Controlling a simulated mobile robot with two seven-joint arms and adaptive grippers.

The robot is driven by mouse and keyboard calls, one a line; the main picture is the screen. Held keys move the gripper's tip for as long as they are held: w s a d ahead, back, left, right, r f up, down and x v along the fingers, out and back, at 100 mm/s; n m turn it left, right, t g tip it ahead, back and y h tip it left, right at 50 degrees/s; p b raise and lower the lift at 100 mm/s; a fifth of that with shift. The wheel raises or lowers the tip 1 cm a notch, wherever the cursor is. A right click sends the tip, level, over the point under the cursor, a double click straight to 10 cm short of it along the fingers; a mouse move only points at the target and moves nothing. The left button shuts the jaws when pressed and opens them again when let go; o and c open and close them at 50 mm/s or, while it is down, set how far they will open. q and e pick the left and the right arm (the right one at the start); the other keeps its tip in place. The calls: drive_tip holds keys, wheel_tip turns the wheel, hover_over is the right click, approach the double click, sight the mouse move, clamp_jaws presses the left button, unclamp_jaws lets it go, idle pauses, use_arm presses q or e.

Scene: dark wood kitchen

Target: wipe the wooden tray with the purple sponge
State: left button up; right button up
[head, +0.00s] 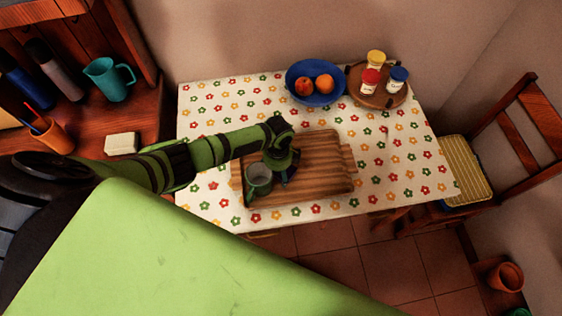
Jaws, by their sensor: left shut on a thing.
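The wooden tray (325,165) lies on the flowered tablecloth, with its handle end to the right. My left gripper (286,178) points down over the tray's left half and is shut. A small dark bluish-purple patch shows at its fingertips; I take it for the purple sponge (287,177), mostly hidden by the gripper. I cannot tell whether it touches the tray. My right gripper is not in view.
A blue bowl of fruit (300,94) and a round wooden board (380,98) with several jars stand behind the tray. A cream block (122,143) and a teal pitcher (108,78) are on the left counter. A chair (515,140) stands right. The cloth right of the tray is clear.

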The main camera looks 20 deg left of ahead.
sight(293, 168)
use_arm(q)
drive_tip(key=shift+w+d+b, duration=0.55)
drive_tip(key=shift+w+d, duration=0.1)
drive_tip(key=shift+d, duration=0.35)
drive_tip(key=shift+w+d+b, duration=0.5)
drive_tip(key=shift+w+d, duration=0.1)
drive_tip(key=shift+d, duration=0.35)
drive_tip(key=shift+w+d+b, duration=0.4)
drive_tip(key=shift+w+d, duration=0.15)
drive_tip(key=shift+d, duration=0.15)
drive_tip(key=shift+r, duration=0.1)
drive_tip(key=shift+a+r, duration=0.1)
drive_tip(key=shift+r, duration=0.1)
wheel_tip(293, 168, up, 6)
drive_tip(key=p, duration=0.6)
drive_tip(key=shift+f, duration=0.1)
drive_tip(key=shift+f, duration=0.1)
